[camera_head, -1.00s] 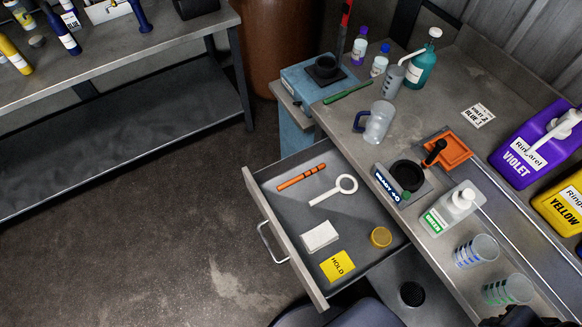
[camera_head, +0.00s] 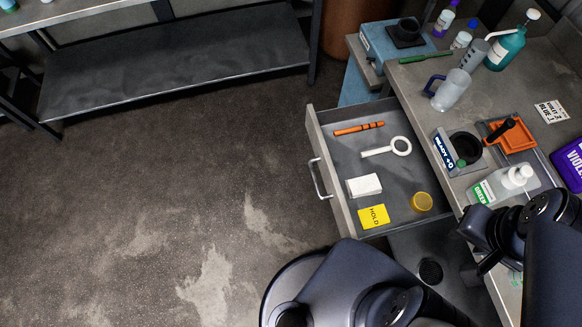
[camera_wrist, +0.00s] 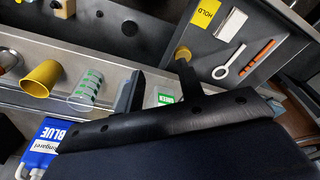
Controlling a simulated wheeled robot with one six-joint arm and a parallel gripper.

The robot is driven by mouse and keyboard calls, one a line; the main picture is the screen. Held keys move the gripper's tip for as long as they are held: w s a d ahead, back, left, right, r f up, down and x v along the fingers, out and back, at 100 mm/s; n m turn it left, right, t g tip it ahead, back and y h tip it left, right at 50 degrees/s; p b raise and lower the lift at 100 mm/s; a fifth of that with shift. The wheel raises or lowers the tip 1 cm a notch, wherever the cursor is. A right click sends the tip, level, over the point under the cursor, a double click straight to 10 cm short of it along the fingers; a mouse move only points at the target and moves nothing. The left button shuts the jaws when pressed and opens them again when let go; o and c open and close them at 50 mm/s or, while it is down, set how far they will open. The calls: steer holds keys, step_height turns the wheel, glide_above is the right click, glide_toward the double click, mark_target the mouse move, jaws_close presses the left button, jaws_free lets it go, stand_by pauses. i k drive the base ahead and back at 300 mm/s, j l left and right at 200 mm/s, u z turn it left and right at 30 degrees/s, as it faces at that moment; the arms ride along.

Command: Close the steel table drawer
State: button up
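The steel table drawer (camera_head: 340,165) is pulled well out of the table towards the left in the head view. Its bar handle (camera_head: 318,178) is on the left front panel, with nothing touching it. The drawer's inside also shows at the upper right of the wrist view (camera_wrist: 262,68). My gripper (camera_head: 474,247) is over the table's front part, to the right of the drawer and apart from it. In the wrist view its two fingers (camera_wrist: 160,86) stand apart with a gap and nothing held between them. My arm covers the table's lower right part.
The drawer holds an orange marker (camera_head: 358,129), a white magnifier (camera_head: 384,148), a white block (camera_head: 364,186), a yellow HOLD card (camera_head: 374,217) and a yellow round tin (camera_head: 422,201). Bottles and cups crowd the tabletop. The floor (camera_head: 180,200) left of the drawer is clear.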

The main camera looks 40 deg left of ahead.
mark_target(338, 159)
steer(key=u, duration=1.5)
steer(key=k, duration=1)
steer(key=l+u, duration=0.05)
